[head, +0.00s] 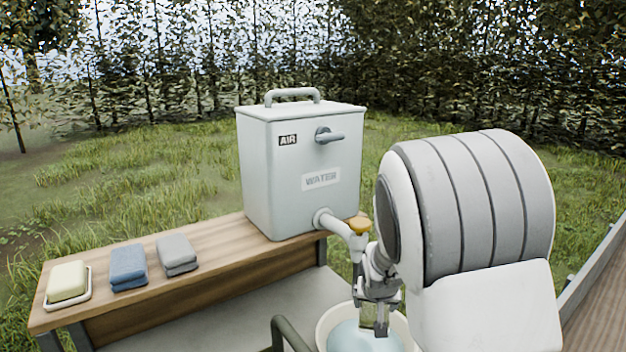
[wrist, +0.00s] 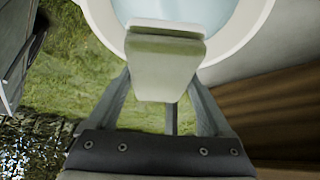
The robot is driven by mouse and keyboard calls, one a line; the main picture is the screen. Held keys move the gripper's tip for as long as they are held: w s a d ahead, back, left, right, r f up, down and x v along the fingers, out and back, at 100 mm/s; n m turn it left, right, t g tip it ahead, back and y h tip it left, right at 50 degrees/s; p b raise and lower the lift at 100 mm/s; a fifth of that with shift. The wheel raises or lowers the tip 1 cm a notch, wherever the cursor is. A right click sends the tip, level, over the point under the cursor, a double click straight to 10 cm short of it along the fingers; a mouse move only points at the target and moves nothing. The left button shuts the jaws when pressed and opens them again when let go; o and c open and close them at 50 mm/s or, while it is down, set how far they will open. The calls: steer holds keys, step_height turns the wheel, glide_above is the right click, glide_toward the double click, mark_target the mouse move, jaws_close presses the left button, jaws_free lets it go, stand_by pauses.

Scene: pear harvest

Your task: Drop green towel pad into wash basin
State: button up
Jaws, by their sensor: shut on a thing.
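My gripper (head: 379,308) is shut on the green towel pad (head: 367,313), above the wash basin (head: 323,325). In the wrist view the pad (wrist: 163,72) looks pale, greenish white and block-like, between the two fingers of my gripper (wrist: 164,88). The basin is round and white, with its rim (wrist: 112,28) at the top of the wrist view and pale blue water inside. The pad's far end overlaps the water in that view. How high it hangs above the water is hard to tell.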

step_height(320, 180, down, 6)
steer(key=b, duration=0.4)
steer(key=o, duration=1)
steer(key=shift+c, duration=0.2)
steer(key=p+v, duration=0.7)
steer(key=v, duration=1)
steer(key=shift+s+r, duration=0.15)
steer(key=shift+r, duration=0.1)
steer(key=shift+s+d, duration=0.1)
